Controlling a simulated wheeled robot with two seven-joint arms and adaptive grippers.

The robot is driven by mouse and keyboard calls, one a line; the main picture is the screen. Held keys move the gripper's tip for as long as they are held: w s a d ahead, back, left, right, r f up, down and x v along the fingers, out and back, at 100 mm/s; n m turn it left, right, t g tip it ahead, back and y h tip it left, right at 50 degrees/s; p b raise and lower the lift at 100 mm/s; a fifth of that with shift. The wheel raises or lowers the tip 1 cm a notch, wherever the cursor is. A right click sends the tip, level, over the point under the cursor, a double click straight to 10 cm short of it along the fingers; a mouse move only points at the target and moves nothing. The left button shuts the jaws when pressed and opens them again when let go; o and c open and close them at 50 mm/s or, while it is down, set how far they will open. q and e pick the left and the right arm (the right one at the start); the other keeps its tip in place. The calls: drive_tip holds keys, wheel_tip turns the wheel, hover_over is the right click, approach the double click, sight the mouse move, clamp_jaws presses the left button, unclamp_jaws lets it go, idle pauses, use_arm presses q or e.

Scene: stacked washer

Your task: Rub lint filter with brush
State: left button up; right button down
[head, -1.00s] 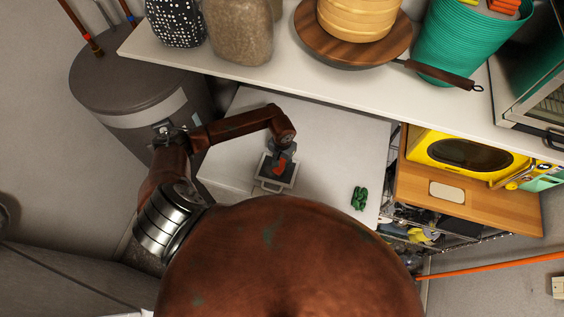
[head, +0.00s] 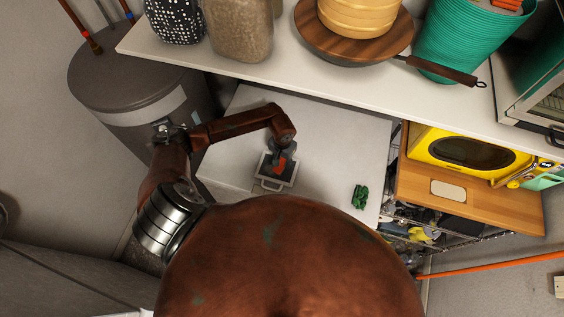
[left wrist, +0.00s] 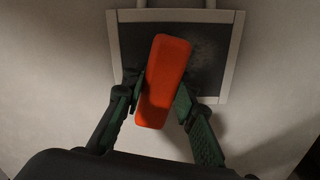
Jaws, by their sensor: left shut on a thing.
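The lint filter (head: 287,178) lies flat on the white top of the machine, a dark mesh in a pale frame with a handle loop. The filter also shows in the left wrist view (left wrist: 212,60). My left gripper (head: 281,160) is over the filter, shut on an orange-red brush (left wrist: 164,80). In the left wrist view the brush sits between the two green fingers, slightly tilted, over the mesh. Its underside is hidden, so I cannot tell whether it touches the mesh. My right gripper is not in view.
A small green object (head: 360,197) lies on the white top (head: 335,140) to the right of the filter. A shelf (head: 250,75) with jars, a pan and a teal basket (head: 460,45) overhangs the back. A grey tank (head: 140,100) stands at left.

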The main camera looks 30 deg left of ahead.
use_arm(q)
drive_tip(key=shift+f+b, duration=0.5)
drive_tip(key=shift+b, duration=0.05)
